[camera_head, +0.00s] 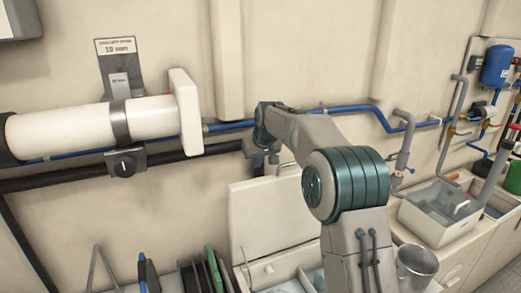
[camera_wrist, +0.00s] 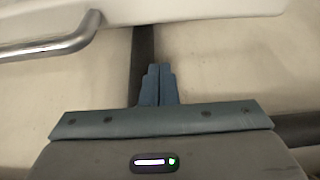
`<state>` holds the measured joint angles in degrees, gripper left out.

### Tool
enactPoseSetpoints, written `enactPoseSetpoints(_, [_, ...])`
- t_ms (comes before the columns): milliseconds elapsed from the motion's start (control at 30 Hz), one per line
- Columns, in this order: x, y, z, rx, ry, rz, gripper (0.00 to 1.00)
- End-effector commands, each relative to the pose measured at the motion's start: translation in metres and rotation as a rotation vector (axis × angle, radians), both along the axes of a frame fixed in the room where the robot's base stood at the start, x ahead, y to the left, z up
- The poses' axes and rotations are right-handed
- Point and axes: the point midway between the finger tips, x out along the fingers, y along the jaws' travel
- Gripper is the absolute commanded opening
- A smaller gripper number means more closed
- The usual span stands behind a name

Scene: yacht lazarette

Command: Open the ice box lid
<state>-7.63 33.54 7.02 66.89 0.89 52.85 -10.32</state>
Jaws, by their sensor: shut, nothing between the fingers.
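The ice box lid (camera_head: 272,215) is a cream panel standing raised, near upright, against the wall behind the ice box (camera_head: 262,272). A curved metal handle (camera_head: 287,168) shows at the lid's top edge, partly behind my arm. My gripper (camera_head: 259,168) is beside the lid's top edge, with its fingertips small and partly hidden in the head view. In the wrist view my gripper (camera_wrist: 158,72) is shut and empty. There the pale lid edge (camera_wrist: 180,12) crosses the top, and the metal handle (camera_wrist: 50,47) is up and left of the fingers, apart from them.
A thick white cylinder (camera_head: 75,130) is clamped to the wall at left. Blue and black pipes run along the wall behind my arm. A rack with dark and green boards (camera_head: 210,268) stands left of the ice box. A metal bucket (camera_head: 415,262) and a sink-like basin (camera_head: 435,215) are right.

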Motion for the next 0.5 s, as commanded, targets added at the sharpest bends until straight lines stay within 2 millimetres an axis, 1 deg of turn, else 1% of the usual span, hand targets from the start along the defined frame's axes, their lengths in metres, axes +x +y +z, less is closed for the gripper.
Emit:
enactPoseSetpoints(67, [0.007,0.003,-0.015,-0.001,0.005,0.0,0.0])
enactPoseSetpoints(133, [-0.001,-0.001,-0.013,0.0,-0.001,0.0,0.0])
enactPoseSetpoints(300, [-0.016,-0.008,-0.016,-0.002,-0.001,-0.001,0.0])
enactPoseSetpoints(500, [-0.027,-0.012,-0.019,-0.001,0.001,0.0,0.0])
